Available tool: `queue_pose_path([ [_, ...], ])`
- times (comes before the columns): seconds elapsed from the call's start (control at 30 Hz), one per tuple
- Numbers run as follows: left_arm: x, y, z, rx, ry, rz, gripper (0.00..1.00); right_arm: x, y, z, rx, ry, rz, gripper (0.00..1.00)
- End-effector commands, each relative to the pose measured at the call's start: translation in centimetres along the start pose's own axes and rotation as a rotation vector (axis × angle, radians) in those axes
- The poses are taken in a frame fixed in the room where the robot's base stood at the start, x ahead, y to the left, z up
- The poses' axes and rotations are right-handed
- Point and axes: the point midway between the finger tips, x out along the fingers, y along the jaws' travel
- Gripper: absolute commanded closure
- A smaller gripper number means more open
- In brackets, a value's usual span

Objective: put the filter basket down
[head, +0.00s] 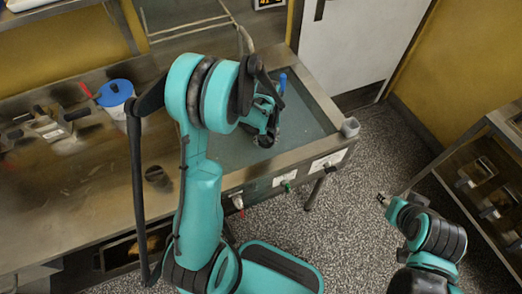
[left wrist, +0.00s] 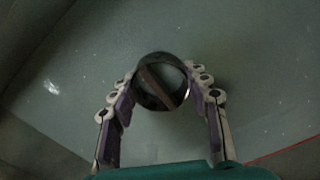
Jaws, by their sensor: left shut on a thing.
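The filter basket (head: 264,141) is a small dark round metal cup. My left gripper (head: 263,127) is shut on it, over the grey-green basin floor (head: 225,152) set in the steel counter. In the left wrist view the basket (left wrist: 161,82) shows as a shiny dark ring between the two fingertips, with a diagonal bar across its opening. The grey-green surface lies behind it; I cannot tell whether the basket touches it. My right gripper (head: 383,200) is small at the right, over the speckled floor and away from the counter; its jaws are unclear.
A blue-handled tool (head: 283,82) lies at the basin's far side. A grey cup (head: 350,127) is at the counter's right corner. A dark cup (head: 157,177) and a blue-lidded container (head: 115,93) are on the left. A shelf rack (head: 480,175) stands at the right.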

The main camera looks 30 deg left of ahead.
Motion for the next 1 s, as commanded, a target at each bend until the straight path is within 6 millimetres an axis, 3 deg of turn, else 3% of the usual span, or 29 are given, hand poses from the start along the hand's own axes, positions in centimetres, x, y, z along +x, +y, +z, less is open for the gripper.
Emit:
queue_pose_path([
  [0.03,1.1,0.0,0.0,0.000,0.000,0.000,0.87,0.5,0.0,0.3,0.000,0.000,0.000,0.60],
  [0.23,2.6,0.0,0.0,0.000,0.000,0.000,0.87,0.9,0.0,0.6,0.000,0.000,0.000,0.60],
  [0.43,5.5,0.0,0.0,0.000,0.000,0.000,0.87,1.8,0.0,1.3,0.000,0.000,0.000,0.60],
  [0.83,6.0,0.0,0.0,0.000,0.000,0.000,0.87,2.1,0.0,1.5,0.000,0.000,0.000,0.60],
  [0.87,5.9,0.0,0.0,0.000,0.000,0.000,0.45,2.0,0.0,1.4,0.000,0.000,0.000,0.60],
  [0.9,5.8,0.0,0.0,0.000,0.000,0.000,0.35,2.0,0.0,1.4,0.000,0.000,0.000,0.60],
  [1.0,5.8,0.0,0.0,0.000,0.000,0.000,0.33,2.0,0.0,1.4,0.000,0.000,0.000,0.60],
])
